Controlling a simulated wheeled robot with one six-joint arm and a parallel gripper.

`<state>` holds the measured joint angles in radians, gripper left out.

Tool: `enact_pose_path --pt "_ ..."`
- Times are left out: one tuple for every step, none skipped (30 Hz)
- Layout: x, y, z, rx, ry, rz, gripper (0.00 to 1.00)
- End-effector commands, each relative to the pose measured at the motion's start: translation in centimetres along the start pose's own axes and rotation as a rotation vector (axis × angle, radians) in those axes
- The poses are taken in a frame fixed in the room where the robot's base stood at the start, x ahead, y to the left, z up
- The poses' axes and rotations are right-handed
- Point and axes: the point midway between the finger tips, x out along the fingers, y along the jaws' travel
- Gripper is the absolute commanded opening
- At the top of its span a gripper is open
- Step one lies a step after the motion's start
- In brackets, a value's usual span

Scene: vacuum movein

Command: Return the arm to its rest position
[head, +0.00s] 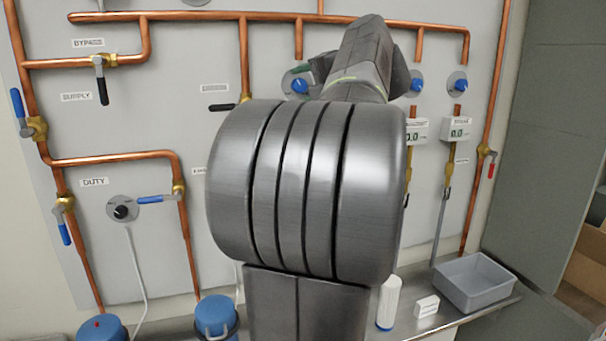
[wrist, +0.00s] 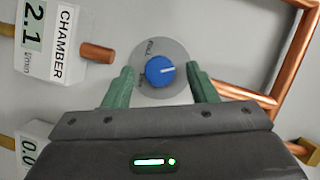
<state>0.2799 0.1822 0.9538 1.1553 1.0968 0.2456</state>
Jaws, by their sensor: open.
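My gripper (wrist: 160,84) is open in the wrist view. Its two green fingers stand on either side of a blue knob (wrist: 159,71) on a round grey plate. The fingers appear apart from the knob; I cannot tell how far the tips are from the panel. In the head view my grey arm reaches up to the panel, and the same blue knob (head: 299,86) shows at the left of its end. Most of the gripper is hidden behind my arm there.
The panel carries copper pipes (head: 230,16), valves, two more blue knobs (head: 416,85) and (head: 457,83), and displays, one reading 2.1 by CHAMBER (wrist: 56,40). On the shelf below stand a grey bin (head: 474,284), white cylinder (head: 388,303), small white box (head: 427,306) and blue vessels (head: 215,318).

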Motion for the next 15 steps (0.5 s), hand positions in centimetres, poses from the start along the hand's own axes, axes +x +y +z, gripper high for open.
enact_pose_path --pt "-0.04 0.23 -0.07 0.054 0.002 -0.02 0.52" --pt "-0.05 0.27 -0.07 0.087 0.002 -0.033 0.52" --pt "-0.03 0.28 -0.05 0.132 0.001 -0.052 0.52" --pt "-0.03 0.3 -0.03 0.167 0.001 -0.067 0.52" --pt "-0.02 0.33 0.0 0.201 0.0 -0.081 0.52" --pt "-0.05 0.36 -0.01 0.247 0.0 -0.1 0.52" --pt "-0.05 0.37 -0.01 0.281 0.001 -0.114 0.52" --pt "-0.05 0.39 0.0 0.316 0.001 -0.128 0.52" --pt "-0.04 0.39 0.01 0.363 0.001 -0.148 0.52" --pt "-0.03 0.4 0.03 0.396 0.001 -0.162 0.52" --pt "-0.02 0.46 0.05 0.432 0.001 -0.176 0.52" --pt "-0.01 0.42 0.09 0.476 0.0 -0.195 0.52" --pt "-0.01 0.44 0.1 0.511 0.0 -0.21 0.52" --pt "-0.01 0.46 0.11 0.545 0.0 -0.223 0.52" --pt "-0.01 0.47 0.11 0.589 0.001 -0.242 0.52"
